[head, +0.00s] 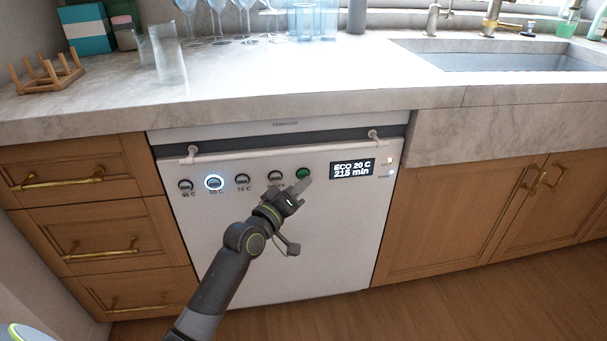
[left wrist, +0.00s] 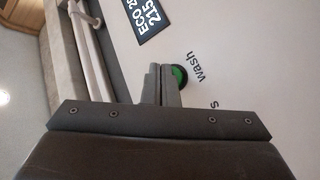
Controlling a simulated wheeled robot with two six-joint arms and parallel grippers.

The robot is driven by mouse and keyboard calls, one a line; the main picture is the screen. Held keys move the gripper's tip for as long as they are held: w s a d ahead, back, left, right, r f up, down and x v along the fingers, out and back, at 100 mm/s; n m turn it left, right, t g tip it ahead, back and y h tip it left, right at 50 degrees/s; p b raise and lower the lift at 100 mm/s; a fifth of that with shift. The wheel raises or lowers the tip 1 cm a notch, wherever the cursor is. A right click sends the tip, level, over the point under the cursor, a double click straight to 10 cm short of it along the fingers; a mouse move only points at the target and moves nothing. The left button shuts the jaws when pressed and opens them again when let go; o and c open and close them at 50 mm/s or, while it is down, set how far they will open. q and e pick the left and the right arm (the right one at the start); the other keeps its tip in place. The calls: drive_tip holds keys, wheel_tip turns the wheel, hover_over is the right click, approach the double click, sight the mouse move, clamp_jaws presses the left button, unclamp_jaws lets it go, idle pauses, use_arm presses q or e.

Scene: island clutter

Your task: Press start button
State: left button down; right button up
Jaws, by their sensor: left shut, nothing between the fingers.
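A white dishwasher (head: 320,240) stands under the counter with a row of round knobs and buttons on its front. The green start button (head: 303,173) is the rightmost of the row, left of the display (head: 352,169), which reads ECO 20 C, 215 min. My left gripper (head: 303,188) is shut and empty, its fingertips just below and in front of the green button. In the left wrist view the green button (left wrist: 179,76) shows right beside the shut fingertips (left wrist: 160,72), partly hidden by them. Whether they touch it I cannot tell. My right gripper is not in view.
One button (head: 214,183) glows with a white-blue ring. The dishwasher handle bar (head: 280,146) runs above the buttons. Wooden drawers (head: 80,180) stand left and cabinet doors (head: 460,215) right. Glasses and a wooden rack (head: 45,78) stand on the counter (head: 330,75).

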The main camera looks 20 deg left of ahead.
use_arm(q)
drive_tip(key=shift+s+d, duration=0.1)
drive_tip(key=shift+s, duration=0.1)
drive_tip(key=s+d, duration=0.1)
drive_tip(key=s, duration=0.2)
drive_tip(key=s+d+p, duration=0.1)
drive_tip(key=shift+s+d, duration=0.15)
drive_tip(key=shift+d, duration=0.2)
idle(0.8)
